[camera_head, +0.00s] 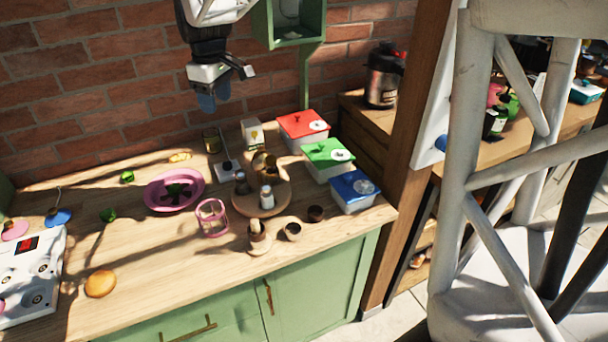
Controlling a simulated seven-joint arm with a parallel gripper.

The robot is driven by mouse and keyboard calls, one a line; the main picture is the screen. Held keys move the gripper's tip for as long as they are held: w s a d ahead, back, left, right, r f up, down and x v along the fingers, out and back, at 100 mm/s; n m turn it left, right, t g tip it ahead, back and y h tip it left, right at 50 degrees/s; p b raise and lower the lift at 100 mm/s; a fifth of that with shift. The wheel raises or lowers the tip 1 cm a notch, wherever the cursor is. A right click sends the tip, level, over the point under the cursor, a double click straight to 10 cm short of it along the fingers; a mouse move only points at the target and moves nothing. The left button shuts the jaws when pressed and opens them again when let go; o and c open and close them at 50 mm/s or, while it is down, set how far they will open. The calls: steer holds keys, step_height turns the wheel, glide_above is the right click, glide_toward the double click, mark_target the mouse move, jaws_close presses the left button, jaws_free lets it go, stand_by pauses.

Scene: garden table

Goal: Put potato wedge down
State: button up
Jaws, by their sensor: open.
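A small yellow piece that looks like the potato wedge (180,157) lies on the wooden counter near the brick wall, just behind the pink plate (152,200). My gripper (213,97) hangs in the air in front of the wall, above and a little right of the yellow piece. It is open, and I see nothing between its fingers. The piece and the gripper are clearly apart. The pink plate has a dark green item on it.
A round wooden tray (279,205) with shakers stands right of the plate. Red (302,125), green (327,158) and blue (354,190) lidded boxes line the right end. A pink glass holder (211,218) stands in front.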

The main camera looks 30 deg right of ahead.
steer(key=s+d+f+m, duration=0.1)
steer(key=s+d+m, duration=0.1)
steer(key=s, duration=0.9)
steer(key=s+d+f+m+t, duration=0.1)
steer(key=s+m, duration=0.3)
steer(key=s, duration=0.8)
steer(key=s+d+f+m+t, duration=0.1)
steer(key=s+d+f+m, duration=0.2)
steer(key=s, duration=0.8)
steer(key=shift+s, duration=0.4)
